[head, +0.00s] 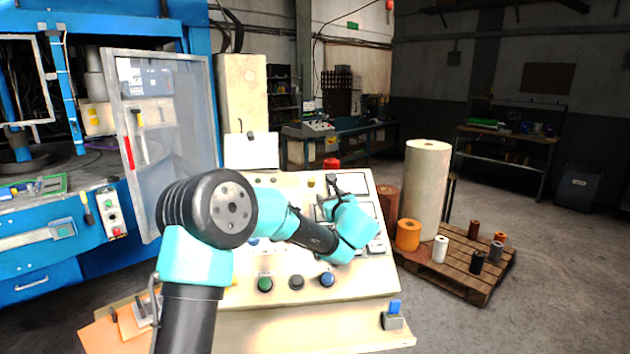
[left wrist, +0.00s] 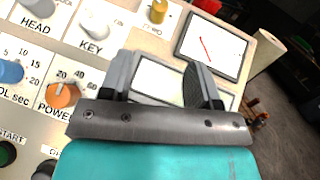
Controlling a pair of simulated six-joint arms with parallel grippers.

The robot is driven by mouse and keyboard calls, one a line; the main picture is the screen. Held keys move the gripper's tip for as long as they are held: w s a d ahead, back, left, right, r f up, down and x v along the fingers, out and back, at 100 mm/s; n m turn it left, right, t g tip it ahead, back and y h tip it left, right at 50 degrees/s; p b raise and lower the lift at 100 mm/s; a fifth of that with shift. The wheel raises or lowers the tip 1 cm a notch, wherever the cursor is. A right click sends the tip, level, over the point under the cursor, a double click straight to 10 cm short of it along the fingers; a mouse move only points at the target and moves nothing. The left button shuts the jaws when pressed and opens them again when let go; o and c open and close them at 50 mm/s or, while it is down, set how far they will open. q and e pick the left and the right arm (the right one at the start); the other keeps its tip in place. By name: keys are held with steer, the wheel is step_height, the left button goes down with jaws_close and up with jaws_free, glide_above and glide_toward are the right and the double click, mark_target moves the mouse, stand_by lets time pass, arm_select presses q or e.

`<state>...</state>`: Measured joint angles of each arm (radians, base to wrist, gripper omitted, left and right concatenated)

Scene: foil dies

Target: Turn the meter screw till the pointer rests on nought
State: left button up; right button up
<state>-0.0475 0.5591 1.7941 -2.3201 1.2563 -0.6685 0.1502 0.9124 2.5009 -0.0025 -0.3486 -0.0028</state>
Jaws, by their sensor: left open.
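The control panel (head: 355,285) slopes in front of me. At its upper right is a meter (head: 354,182), partly behind my left gripper (head: 331,188). In the left wrist view the dark-framed meter (left wrist: 222,50) has a white face and a slanting red pointer (left wrist: 205,48). Its scale is too small to read, and I cannot make out its screw. My left gripper (left wrist: 165,76) is open, with nothing seen between its fingers. A second meter window (left wrist: 158,80) shows behind the fingers, partly hidden. My right gripper is out of view.
An orange POWER knob (left wrist: 62,95), a blue knob (left wrist: 10,72), a white KEY knob (left wrist: 95,24) and a yellow knob (left wrist: 158,10) stand up from the panel beside the gripper. A pallet (head: 440,268) with rolls is to the right.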

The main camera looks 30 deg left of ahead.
mark_target(312, 180)
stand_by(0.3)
arm_select(q)
steer(key=x, duration=1.7)
steer(key=shift+w+a+f, duration=0.1)
steer(key=shift+w, duration=0.1)
steer(key=c, duration=0.9)
